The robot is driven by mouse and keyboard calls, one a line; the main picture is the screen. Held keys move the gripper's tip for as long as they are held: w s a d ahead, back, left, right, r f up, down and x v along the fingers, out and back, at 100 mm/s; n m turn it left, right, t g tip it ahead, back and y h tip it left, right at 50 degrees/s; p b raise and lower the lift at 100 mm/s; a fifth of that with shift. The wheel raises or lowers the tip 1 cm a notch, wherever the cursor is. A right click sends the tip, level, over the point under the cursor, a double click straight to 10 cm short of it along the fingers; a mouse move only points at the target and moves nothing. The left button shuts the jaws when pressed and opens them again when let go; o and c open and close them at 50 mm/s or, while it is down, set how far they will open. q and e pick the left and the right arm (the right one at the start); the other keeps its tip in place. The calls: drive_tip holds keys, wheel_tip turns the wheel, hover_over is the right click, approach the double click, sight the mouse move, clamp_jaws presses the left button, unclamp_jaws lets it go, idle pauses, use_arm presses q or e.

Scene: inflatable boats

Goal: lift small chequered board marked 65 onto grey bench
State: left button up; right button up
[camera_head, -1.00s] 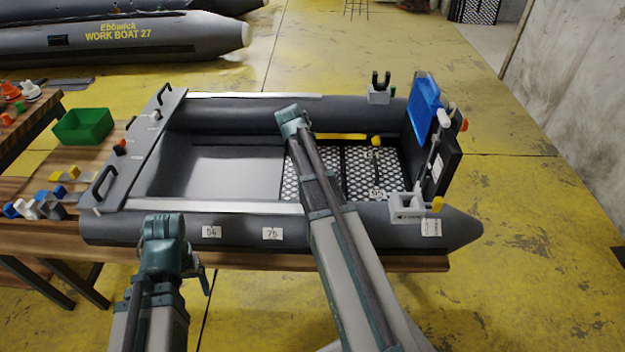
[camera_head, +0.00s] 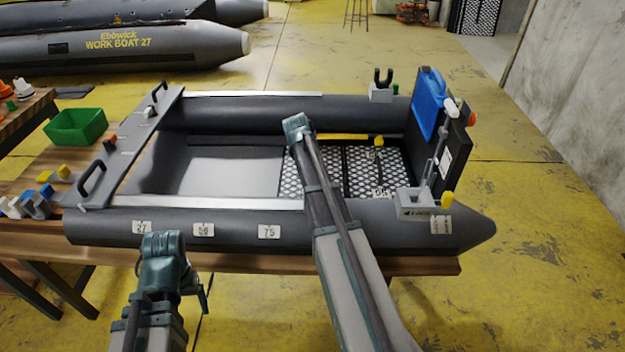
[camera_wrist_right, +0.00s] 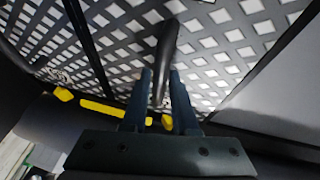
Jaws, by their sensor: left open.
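Black-and-white chequered boards line the boat floor, with a narrow one (camera_head: 359,178) in the middle. Two small floor labels are too small to read, so I cannot tell which board is 65. A grey bench (camera_head: 128,143) with two black handles lies across the boat's left end. My right arm reaches over the floor and hides its gripper in the head view. In the right wrist view, the right gripper (camera_wrist_right: 161,75) has a dark bar (camera_wrist_right: 168,45) between its fingers, over chequered board (camera_wrist_right: 220,35); its grip is unclear. My left gripper (camera_head: 203,300) is open and empty, low before the boat.
The near tube (camera_head: 330,232) carries tags 27, 56 and 75. A green bin (camera_head: 76,127) and small coloured parts are at left. A blue tank (camera_head: 428,103) and grey bracket (camera_head: 415,207) stand at the right end. A yellow bar (camera_head: 342,137) lies along the far side.

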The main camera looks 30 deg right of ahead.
drive_tip(key=shift+d+f, duration=0.1)
drive_tip(key=shift+f, duration=0.05)
clamp_jaws()
idle(1.4)
